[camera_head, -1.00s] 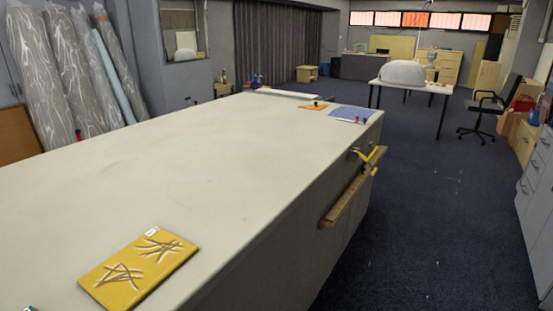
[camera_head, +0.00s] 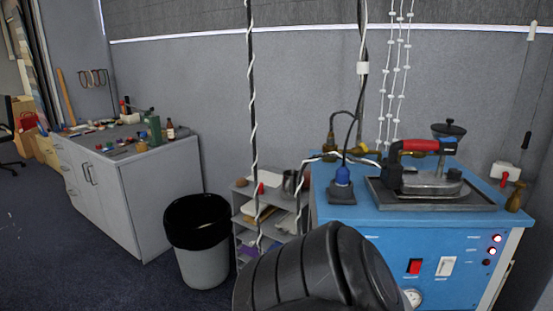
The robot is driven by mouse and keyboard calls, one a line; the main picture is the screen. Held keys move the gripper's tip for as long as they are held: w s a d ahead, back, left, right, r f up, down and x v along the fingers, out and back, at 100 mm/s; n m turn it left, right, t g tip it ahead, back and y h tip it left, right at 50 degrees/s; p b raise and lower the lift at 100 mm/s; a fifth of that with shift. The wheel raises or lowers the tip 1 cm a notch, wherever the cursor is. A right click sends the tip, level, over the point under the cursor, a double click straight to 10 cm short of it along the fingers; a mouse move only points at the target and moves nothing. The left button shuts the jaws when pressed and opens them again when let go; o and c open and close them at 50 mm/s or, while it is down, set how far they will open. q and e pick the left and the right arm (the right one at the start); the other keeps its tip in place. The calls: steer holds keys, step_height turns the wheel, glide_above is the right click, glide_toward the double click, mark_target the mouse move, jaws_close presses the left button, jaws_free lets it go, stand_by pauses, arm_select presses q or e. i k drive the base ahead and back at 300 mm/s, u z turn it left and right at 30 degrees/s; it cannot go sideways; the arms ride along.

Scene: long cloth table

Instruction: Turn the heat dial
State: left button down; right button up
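A blue machine (camera_head: 450,232) with a clothes iron (camera_head: 432,168) on top stands at the right. Its front panel carries a red switch (camera_head: 415,266), a white switch (camera_head: 446,266) and red lights (camera_head: 494,239). A pale round dial (camera_head: 413,298) shows low on the panel, at the bottom of the picture. A black ribbed part of my own arm is in front of the machine's lower left and partly hides the dial. Neither gripper's fingers are in view.
A black-lined bin (camera_head: 199,240) and a small grey shelf (camera_head: 250,213) stand left of the machine. A grey cabinet (camera_head: 155,200) with tools and bottles is further left. Dark carpet (camera_head: 75,265) is clear at the lower left. A grey partition is behind.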

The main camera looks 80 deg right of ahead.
mark_target(453, 173)
steer(key=z, duration=3.5)
steer(key=k, duration=0.5)
steer(key=z, duration=1.3)
steer(key=i, duration=0.95)
steer(key=u, duration=0.6)
